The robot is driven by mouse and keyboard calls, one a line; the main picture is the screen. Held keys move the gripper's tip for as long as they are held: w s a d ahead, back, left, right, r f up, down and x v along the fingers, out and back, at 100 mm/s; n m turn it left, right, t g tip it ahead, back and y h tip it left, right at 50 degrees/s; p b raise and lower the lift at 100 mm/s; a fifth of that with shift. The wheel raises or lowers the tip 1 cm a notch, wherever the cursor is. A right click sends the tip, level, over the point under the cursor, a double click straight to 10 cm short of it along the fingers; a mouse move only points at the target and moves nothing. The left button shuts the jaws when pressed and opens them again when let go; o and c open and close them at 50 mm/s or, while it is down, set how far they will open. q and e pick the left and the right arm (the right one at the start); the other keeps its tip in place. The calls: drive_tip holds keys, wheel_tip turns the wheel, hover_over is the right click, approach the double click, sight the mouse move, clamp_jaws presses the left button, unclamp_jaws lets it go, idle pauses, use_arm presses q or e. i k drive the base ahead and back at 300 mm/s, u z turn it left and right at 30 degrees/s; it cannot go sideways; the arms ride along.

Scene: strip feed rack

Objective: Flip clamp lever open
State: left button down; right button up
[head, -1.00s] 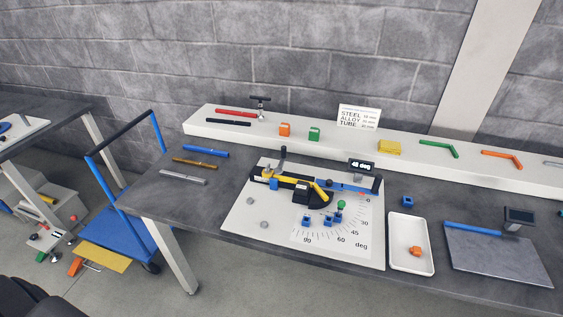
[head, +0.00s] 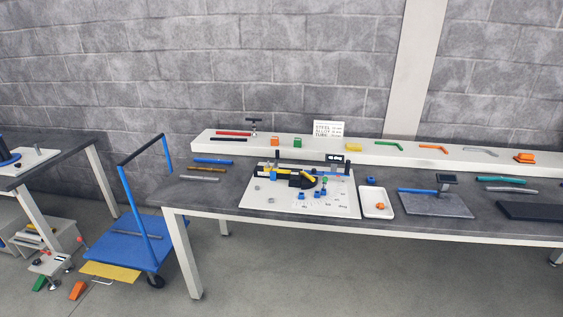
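The bending fixture sits on a white board (head: 255,200) on the grey workbench. It has a black and yellow mechanism (head: 295,178) and an angle scale at the board's front. A dark upright lever (head: 277,157) stands at the back left of the mechanism. It looks like the clamp lever, but it is too small to tell its exact state. A small dark display (head: 337,158) stands at the back right of the board. Neither of my grippers is in view.
A white tray (head: 389,213) holding an orange piece and a dark grey plate (head: 440,208) lie right of the board. Blue, brown and grey rods lie to its left. A white shelf (head: 360,150) runs behind.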

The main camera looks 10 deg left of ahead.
sight(276, 167)
drive_tip(key=z, duration=0.85)
drive_tip(key=i, duration=0.95)
drive_tip(key=z, duration=0.35)
drive_tip(key=i, duration=0.85)
drive_tip(key=u, duration=0.95)
drive_tip(key=i, duration=0.4)
drive_tip(key=u, duration=0.4)
